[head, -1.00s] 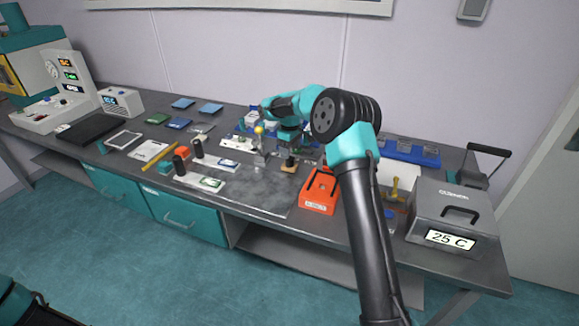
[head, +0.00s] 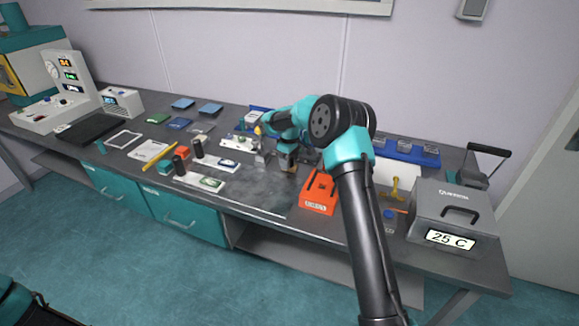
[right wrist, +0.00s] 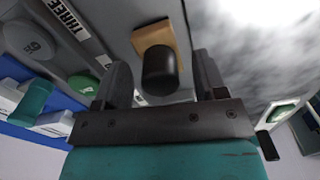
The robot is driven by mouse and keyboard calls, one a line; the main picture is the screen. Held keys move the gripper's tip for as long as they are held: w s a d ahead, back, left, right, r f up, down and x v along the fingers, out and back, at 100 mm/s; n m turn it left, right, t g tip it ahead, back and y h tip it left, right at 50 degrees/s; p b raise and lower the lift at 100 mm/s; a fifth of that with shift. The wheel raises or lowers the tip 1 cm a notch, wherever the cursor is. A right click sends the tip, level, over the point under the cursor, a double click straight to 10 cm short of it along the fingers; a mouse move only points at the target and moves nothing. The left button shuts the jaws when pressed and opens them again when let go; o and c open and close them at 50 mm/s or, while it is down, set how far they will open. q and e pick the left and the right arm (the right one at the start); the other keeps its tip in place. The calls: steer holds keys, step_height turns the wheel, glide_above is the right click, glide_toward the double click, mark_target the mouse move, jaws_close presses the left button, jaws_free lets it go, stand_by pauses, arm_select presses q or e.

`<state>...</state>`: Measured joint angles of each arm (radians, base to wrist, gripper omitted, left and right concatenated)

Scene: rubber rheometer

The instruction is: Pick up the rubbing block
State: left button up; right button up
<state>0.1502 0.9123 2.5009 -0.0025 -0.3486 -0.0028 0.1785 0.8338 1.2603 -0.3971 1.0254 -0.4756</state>
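The rubbing block shows in the right wrist view as a tan base (right wrist: 151,36) with a rounded black knob (right wrist: 160,75). My right gripper (right wrist: 160,66) is open, with one finger on each side of the knob and a visible gap at each. In the head view my right gripper (head: 287,163) points down at the middle of the bench and hides most of the block. My left gripper is out of view; only a dark part of my left arm shows at the bottom left corner.
An orange holder (head: 318,194) stands close to the right of the gripper. A grey box marked 25 C (head: 452,213) is further right. The bench front below the gripper is mostly clear.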

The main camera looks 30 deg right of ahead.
steer(key=c, duration=1)
steer(key=shift+r, duration=0.1)
step_height(320, 180, up, 10)
steer(key=shift+f, duration=0.1)
stand_by(0.3)
